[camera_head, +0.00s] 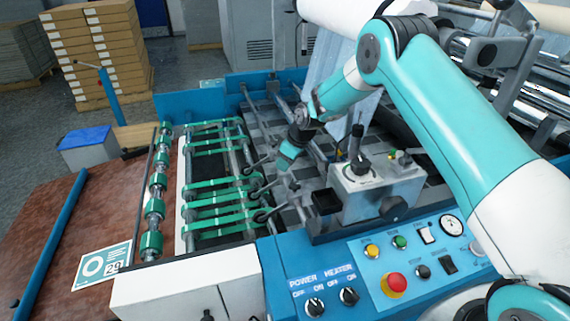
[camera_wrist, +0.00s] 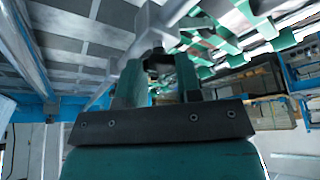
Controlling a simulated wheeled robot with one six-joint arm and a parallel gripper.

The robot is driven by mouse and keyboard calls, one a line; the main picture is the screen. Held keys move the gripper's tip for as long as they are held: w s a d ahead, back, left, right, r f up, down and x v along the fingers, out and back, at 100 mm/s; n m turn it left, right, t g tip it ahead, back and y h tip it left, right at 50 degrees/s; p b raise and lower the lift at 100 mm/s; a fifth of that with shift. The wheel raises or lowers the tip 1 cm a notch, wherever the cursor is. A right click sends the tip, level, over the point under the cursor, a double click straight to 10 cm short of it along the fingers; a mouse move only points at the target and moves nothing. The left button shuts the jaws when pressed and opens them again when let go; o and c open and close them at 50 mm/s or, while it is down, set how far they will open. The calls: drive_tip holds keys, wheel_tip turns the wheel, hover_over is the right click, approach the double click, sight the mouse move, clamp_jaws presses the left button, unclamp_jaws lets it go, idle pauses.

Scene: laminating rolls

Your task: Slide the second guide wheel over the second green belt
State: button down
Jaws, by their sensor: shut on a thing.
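Several green belts (camera_head: 222,192) run side by side across the rollers at the machine's left end; they also show at the upper right of the wrist view (camera_wrist: 232,45). Several small guide wheels on short dark arms stand along the belts' right ends, one guide wheel (camera_head: 253,193) near the middle. My gripper (camera_head: 284,162) is at the right of the belts, pointing down. In the wrist view my gripper (camera_wrist: 158,62) is shut around a grey metal part of a guide wheel assembly. The fingers hide most of it, and I cannot tell how its wheel sits relative to the second belt.
A grey metal block with knobs (camera_head: 375,190) stands right of my gripper. The blue control panel (camera_head: 400,270) with switches and a red button is in front. A rod with green rollers (camera_head: 155,190) lies left of the belts. Stacked boxes (camera_head: 105,50) stand far behind.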

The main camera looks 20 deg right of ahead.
drive_tip(key=w, duration=0.1)
drive_tip(key=w+b, duration=0.1)
drive_tip(key=shift+w+f, duration=0.2)
drive_tip(key=shift+w, duration=0.15)
drive_tip(key=shift+w+r+b, duration=0.25)
drive_tip(key=shift+w+b, duration=0.15)
drive_tip(key=shift+w, duration=0.1)
drive_tip(key=c, duration=0.8)
unclamp_jaws()
drive_tip(key=shift+s+d+r, duration=0.1)
drive_tip(key=shift+d+r, duration=0.1)
drive_tip(key=shift+r, duration=0.35)
drive_tip(key=b+v, duration=0.4)
drive_tip(key=v, duration=1.2)
drive_tip(key=shift+r, duration=0.1)
